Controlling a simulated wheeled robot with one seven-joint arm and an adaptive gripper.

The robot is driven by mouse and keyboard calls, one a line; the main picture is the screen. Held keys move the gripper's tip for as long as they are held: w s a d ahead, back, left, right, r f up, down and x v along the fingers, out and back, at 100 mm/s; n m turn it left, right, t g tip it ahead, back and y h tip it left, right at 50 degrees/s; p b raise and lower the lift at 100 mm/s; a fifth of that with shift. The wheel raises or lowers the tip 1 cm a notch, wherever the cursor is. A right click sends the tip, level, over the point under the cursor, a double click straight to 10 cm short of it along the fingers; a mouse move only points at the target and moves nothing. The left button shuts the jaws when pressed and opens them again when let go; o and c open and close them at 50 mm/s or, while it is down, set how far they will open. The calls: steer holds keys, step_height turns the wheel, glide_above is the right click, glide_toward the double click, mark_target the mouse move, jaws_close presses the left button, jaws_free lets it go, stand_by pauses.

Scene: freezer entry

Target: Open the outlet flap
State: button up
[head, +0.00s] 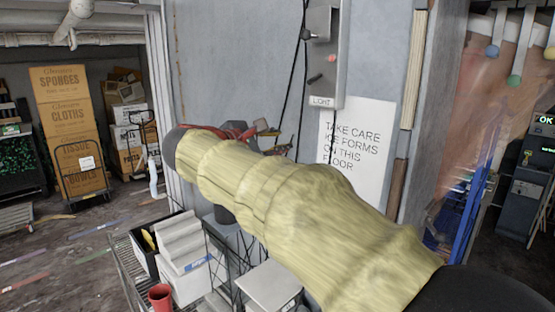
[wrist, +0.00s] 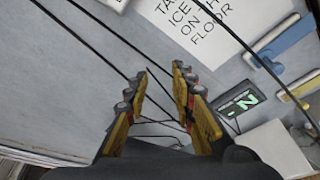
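I cannot make out an outlet flap for certain in either view. A grey wall box (head: 324,55) labelled LIGHT, with small levers on it, hangs on the grey wall in the head view. In the wrist view my gripper (wrist: 160,80) has its two yellow and black fingers apart, with nothing held between them. It faces the grey wall, below and left of the paper sign (wrist: 200,28). Thin black cables cross the wall around the fingers. In the head view my sleeved arm hides most of the gripper and part of the wall behind it.
A small device with a green display (wrist: 239,103) and a pale box (wrist: 275,150) are right of the fingers. Blue (wrist: 280,40) and yellow handles are at upper right. A wire rack with a red cup (head: 160,297) stands below my arm. Stacked cartons (head: 72,125) are far left.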

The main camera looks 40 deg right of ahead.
steer(key=shift+s+a+f+m+y, duration=0.1)
steer(key=shift+f+m+y, duration=0.15)
steer(key=shift+f, duration=0.75)
steer(key=shift+s+a+f+m+y, duration=0.15)
steer(key=shift+f+y, duration=0.1)
steer(key=shift+f, duration=0.7)
